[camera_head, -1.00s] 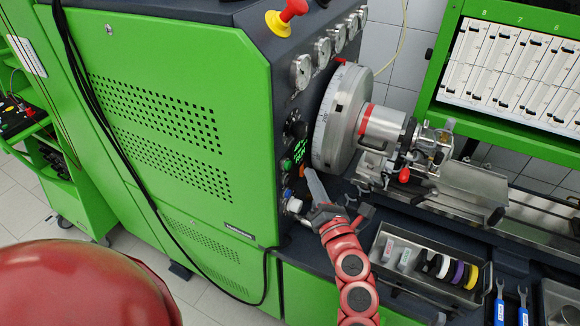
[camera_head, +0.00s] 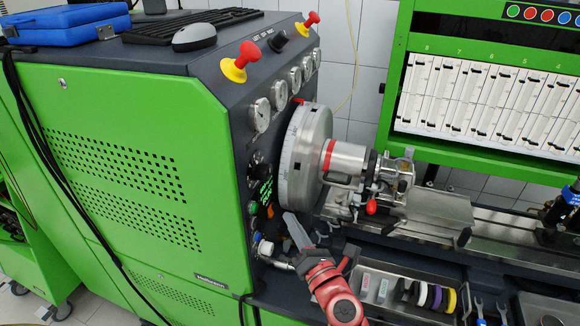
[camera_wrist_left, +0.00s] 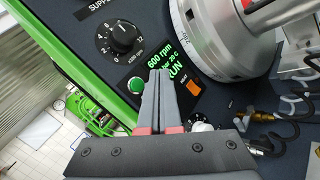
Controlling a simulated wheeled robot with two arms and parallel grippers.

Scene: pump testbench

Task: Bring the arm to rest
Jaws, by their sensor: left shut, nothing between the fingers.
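My left arm (camera_head: 336,296) is red and comes up from the bottom of the head view. Its gripper (camera_head: 290,221) is in front of the control panel on the end of the green testbench (camera_head: 130,190). In the left wrist view the gripper's two fingers (camera_wrist_left: 166,75) lie together, shut and empty. Beyond the fingertips are a lit display (camera_wrist_left: 162,60) reading 600 rpm and RUN, a green button (camera_wrist_left: 135,86) and an orange switch (camera_wrist_left: 193,88). I cannot tell whether the fingers touch the panel. My right gripper is not in view.
A large metal disc (camera_head: 303,155) and the pump (camera_head: 392,177) stand just right of the panel. A tray (camera_head: 410,290) with coloured rings lies below the pump. Hoses and fittings (camera_wrist_left: 285,105) are close on the right in the wrist view. A black cable (camera_head: 75,220) hangs down the bench front.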

